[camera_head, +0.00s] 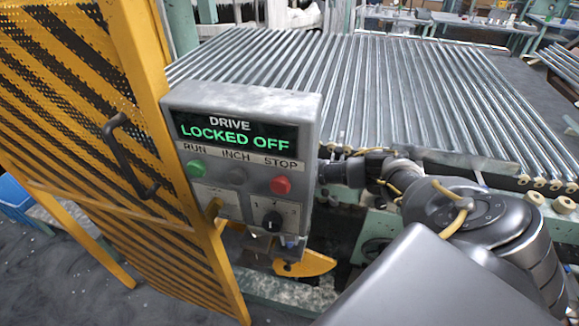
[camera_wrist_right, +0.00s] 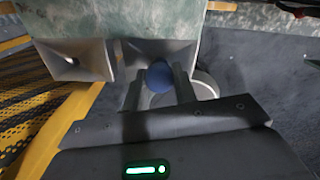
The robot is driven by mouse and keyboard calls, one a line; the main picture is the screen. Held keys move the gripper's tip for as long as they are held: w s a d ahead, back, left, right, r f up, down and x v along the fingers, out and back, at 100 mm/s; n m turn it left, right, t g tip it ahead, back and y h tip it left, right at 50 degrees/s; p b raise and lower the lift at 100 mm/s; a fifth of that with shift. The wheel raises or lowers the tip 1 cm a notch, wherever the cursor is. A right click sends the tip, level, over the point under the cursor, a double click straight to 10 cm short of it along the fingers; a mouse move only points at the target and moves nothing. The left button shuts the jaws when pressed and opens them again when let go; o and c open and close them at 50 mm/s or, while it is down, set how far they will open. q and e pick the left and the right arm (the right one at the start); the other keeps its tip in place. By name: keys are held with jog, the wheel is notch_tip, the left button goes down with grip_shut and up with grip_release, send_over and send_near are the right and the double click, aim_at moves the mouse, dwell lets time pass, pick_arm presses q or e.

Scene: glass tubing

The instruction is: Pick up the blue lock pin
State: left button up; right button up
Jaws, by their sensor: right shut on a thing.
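In the right wrist view, the blue lock pin (camera_wrist_right: 159,76) shows as a round blue head between the two dark fingers of my right gripper (camera_wrist_right: 157,88). The fingers are shut on it. The pin is in front of a grey square holder (camera_wrist_right: 135,50); I cannot tell whether its lower part is still inside. In the head view my right arm comes in from the right and its dark wrist reaches behind the control box (camera_head: 240,110), which hides the fingers. My left gripper is not in view.
A second grey square holder (camera_wrist_right: 75,60) is beside the first. In the head view, the control box reads "DRIVE LOCKED OFF". A yellow mesh guard door (camera_head: 75,120) stands at left, and a bed of metal rollers (camera_head: 350,85) lies behind. A yellow plate (camera_head: 305,264) shows below the box.

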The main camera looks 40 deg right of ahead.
notch_tip(320, 180, up, 12)
jog(key=p, duration=0.3)
jog(key=s+d+b, duration=0.2)
jog(key=s+d, duration=0.2)
jog(key=s, duration=0.3)
jog(key=s+d+b, duration=0.3)
jog(key=s+d, duration=0.2)
jog(key=s, duration=0.3)
jog(key=shift+s+d+f, duration=0.15)
jog(key=shift+s+f, duration=0.05)
jog(key=shift+f, duration=0.05)
